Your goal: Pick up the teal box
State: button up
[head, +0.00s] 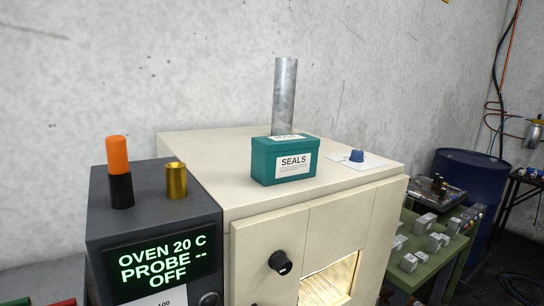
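The teal box (285,160) sits closed on top of the cream oven (240,182), near its front edge. It has a white label reading SEALS on its front and another label on its lid. It stands upright with nothing on it. My gripper does not show in the head view, so its opening and place cannot be seen.
A metal pipe (285,95) rises behind the box. A blue knob (356,156) on a white plate is to its right. A dark control unit (152,219) at left carries an orange-and-black cylinder (118,160) and a brass cup (176,182). A concrete wall stands behind.

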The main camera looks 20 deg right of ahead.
aim_at(277, 159)
jog(key=u, duration=0.05)
jog(key=i, duration=0.95)
jog(key=z, duration=0.1)
